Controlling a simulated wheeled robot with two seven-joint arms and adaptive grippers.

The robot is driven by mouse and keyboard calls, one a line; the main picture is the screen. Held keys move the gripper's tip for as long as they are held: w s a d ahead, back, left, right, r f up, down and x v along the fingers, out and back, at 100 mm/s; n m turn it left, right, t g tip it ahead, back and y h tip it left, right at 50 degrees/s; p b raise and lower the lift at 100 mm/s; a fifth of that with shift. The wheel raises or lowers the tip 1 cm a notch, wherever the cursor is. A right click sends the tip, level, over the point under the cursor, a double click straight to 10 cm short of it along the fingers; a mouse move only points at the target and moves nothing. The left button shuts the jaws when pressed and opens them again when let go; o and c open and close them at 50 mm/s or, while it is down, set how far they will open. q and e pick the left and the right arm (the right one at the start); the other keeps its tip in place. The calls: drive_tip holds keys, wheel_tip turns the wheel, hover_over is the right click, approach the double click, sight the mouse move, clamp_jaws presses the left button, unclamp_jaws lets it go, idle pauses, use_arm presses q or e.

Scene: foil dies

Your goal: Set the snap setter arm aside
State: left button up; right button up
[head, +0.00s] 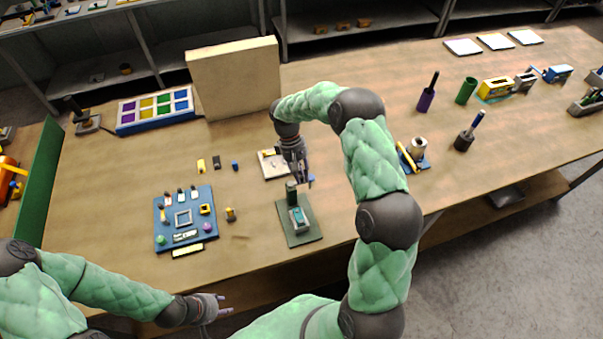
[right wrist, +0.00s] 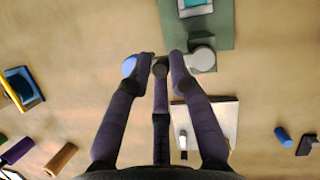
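The snap setter (head: 299,215) stands on a green base plate (head: 306,238) near the table's front edge. In the right wrist view a grey round part (right wrist: 202,58) lies over its green plate (right wrist: 222,32). The snap setter arm's blue end (head: 311,182) shows beside my right gripper (head: 298,180); a blue end also shows in the right wrist view (right wrist: 128,66). My right fingertips (right wrist: 161,62) close in between the blue end and the grey part, apparently on the arm, whose middle they hide. My left gripper (head: 222,303) is open and empty, low at the table's front edge.
A white board (head: 270,168) lies just behind the setter. A blue tray of small parts (head: 173,239) lies to the left. A blue and tan stand (head: 424,163) is to the right.

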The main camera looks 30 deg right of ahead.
drive_tip(key=shift+o, duration=0.8)
drive_tip(key=shift+s+a, duration=0.25)
drive_tip(key=shift+w+d, duration=0.1)
drive_tip(key=shift+w+r, duration=0.25)
drive_tip(key=shift+r, duration=0.15)
drive_tip(key=v, duration=1.1)
